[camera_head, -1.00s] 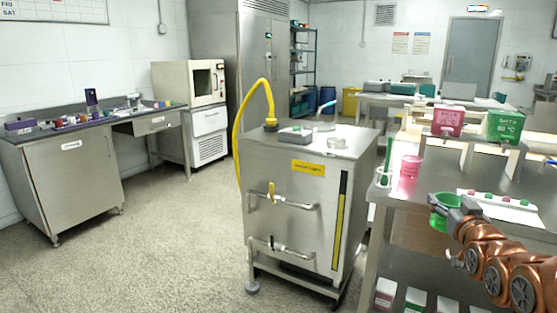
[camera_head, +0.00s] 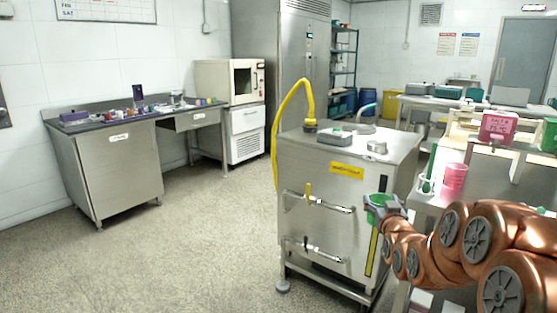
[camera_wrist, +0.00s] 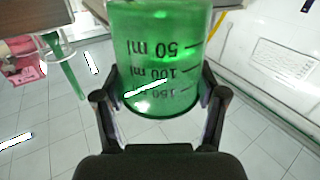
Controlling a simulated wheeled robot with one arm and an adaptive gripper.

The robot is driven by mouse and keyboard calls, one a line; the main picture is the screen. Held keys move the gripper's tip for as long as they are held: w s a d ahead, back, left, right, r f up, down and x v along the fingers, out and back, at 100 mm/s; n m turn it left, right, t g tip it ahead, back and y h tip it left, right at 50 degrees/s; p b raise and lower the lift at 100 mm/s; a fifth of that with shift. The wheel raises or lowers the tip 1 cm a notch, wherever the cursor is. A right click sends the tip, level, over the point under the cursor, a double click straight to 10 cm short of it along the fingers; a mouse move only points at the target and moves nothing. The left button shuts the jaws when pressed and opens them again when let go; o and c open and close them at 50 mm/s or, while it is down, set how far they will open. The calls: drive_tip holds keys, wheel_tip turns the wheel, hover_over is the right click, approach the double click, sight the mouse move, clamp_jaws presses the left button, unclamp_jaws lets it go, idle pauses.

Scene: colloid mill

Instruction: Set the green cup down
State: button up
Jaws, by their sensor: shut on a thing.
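The green cup (camera_wrist: 160,60) fills the upper middle of the wrist view, with black volume marks that read upside down there. My gripper (camera_wrist: 160,112) is shut on it, one dark finger on each side. In the head view the green cup (camera_head: 381,202) shows at the end of my copper arm, with my gripper (camera_head: 392,208) around it. The cup is held in the air in front of the steel cabinet's right side, left of the right-hand bench. Its base is hidden in the head view.
The steel cabinet (camera_head: 318,215) with a yellow hose stands in the middle. The right bench (camera_head: 428,200) bears a pink cup (camera_head: 454,177), a green stick-like item (camera_head: 430,165) and a pink box (camera_head: 499,126). A cluttered counter (camera_head: 110,160) stands at left. The floor (camera_head: 180,240) between is clear.

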drive_tip(key=w+a+f+n+y, duration=0.15)
drive_tip(key=w+a, duration=0.25)
drive_tip(key=a, duration=0.7)
wheel_tip(320, 180, up, 27)
drive_tip(key=p, duration=2.8)
drive_tip(key=shift+s+r, duration=0.2)
drive_tip(key=shift+d+m, duration=0.1)
drive_tip(key=shift+m, duration=0.15)
